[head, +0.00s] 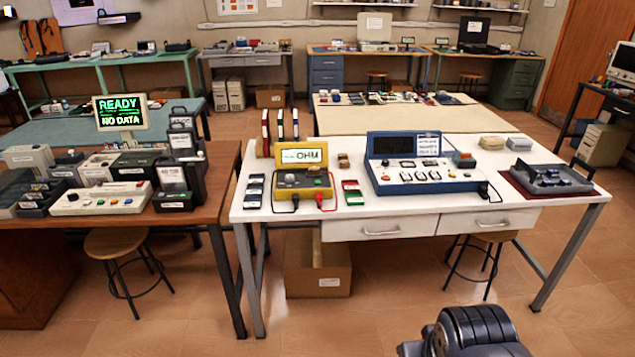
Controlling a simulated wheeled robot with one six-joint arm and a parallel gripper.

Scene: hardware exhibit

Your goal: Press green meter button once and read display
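A yellow meter (303,188) stands on the white table, with a lit display (303,156) that seems to read "OHM". Its small buttons are too small to tell their colours surely; black and red leads hang at its front. A blue instrument (425,176) with a dark screen stands right of the yellow meter. A dark grey part of my arm shows at the bottom right; my gripper's fingers are not visible.
The white table (560,208) also holds a grey tray (550,181) on a dark red mat. A cardboard box (318,270) and stools (117,242) stand low around the tables. The floor (330,330) in front is clear. More benches line the back.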

